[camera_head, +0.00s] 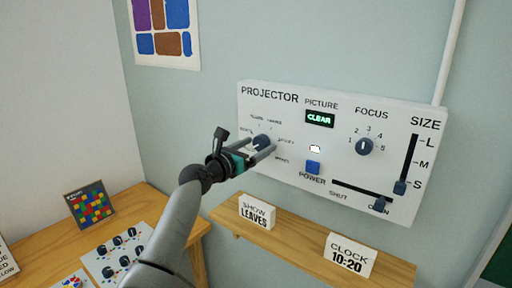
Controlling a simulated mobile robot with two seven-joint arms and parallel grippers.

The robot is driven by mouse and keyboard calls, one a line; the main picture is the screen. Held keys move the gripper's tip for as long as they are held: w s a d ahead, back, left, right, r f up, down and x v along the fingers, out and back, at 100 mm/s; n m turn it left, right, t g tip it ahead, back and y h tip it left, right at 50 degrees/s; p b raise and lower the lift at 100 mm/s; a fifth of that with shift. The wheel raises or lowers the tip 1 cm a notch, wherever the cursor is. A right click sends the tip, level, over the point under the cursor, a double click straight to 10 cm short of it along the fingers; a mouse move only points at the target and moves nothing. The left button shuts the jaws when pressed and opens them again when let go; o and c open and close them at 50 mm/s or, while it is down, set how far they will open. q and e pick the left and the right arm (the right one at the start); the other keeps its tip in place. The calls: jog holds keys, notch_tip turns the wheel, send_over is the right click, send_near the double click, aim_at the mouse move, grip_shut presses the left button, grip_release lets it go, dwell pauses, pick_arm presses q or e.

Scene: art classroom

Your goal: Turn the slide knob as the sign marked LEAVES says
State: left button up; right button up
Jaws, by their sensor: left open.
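The white projector panel (340,177) hangs on the wall. Its dark blue slide knob (262,141) is at the left of the panel, ringed by small labels too small to read surely. My left gripper (270,148) is open at this knob, with its fingers pointing at the panel; I cannot tell whether they touch the knob. The white sign SHOW LEAVES (257,212) stands on the wooden shelf (300,233) below the panel. My right gripper is not in view.
The panel also has a focus knob (365,146), a size slider (400,187), a shutter slider (380,204), a blue power button (313,167) and a display (319,119) reading CLEAR. A clock sign (350,256) stands on the shelf. A wooden table (150,195) is at left.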

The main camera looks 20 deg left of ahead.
pick_arm(q)
jog(key=shift+c, duration=0.2)
jog(key=c, duration=1.3)
jog(key=shift+c, duration=0.2)
